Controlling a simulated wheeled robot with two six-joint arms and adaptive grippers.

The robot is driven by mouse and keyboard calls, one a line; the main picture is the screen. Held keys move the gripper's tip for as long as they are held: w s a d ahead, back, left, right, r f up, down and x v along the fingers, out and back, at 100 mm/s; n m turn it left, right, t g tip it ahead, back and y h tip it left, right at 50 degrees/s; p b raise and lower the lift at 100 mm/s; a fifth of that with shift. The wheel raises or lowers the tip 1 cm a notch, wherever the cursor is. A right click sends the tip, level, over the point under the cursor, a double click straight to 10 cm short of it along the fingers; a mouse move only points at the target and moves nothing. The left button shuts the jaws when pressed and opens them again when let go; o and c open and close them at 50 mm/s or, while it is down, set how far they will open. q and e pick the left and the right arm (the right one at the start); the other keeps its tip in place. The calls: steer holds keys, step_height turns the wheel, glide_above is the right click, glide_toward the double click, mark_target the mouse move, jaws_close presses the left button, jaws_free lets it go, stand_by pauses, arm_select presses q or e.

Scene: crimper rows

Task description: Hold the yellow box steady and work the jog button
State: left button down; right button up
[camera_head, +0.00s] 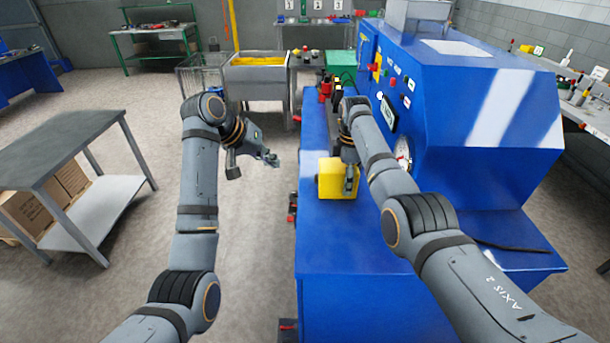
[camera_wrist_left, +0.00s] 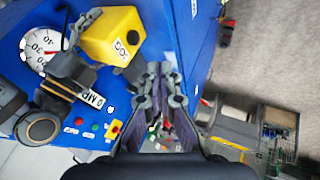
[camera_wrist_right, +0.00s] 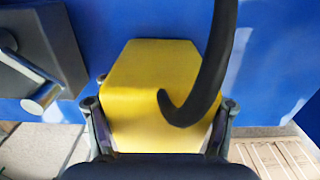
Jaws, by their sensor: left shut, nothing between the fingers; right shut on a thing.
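The yellow box (camera_head: 332,180) is on the blue machine bench. My right gripper (camera_head: 349,182) is shut on the box. In the right wrist view the box (camera_wrist_right: 150,85) sits between the two fingers, with a black cable curving in front. My left gripper (camera_head: 274,159) is shut and empty, left of the box and apart from it. Its closed fingers (camera_wrist_left: 160,70) show in the left wrist view.
The blue machine (camera_head: 470,110) with dial and control buttons rises on the right. A red and black tool group (camera_head: 328,88) stands behind the box. A grey table (camera_head: 60,148) with cardboard boxes is at left. The floor between that table and the bench is open.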

mark_target(316, 179)
arm_select(q)
steer(key=shift+a, duration=0.1)
steer(key=w+d+f, duration=0.1)
steer(key=d+f, duration=0.1)
steer(key=w+d+f, duration=0.1)
steer(key=d+f, duration=0.2)
steer(key=w+d+f, duration=0.1)
steer(key=d+f, duration=0.2)
steer(key=shift+d, duration=0.55)
steer(key=shift+s+d, duration=0.1)
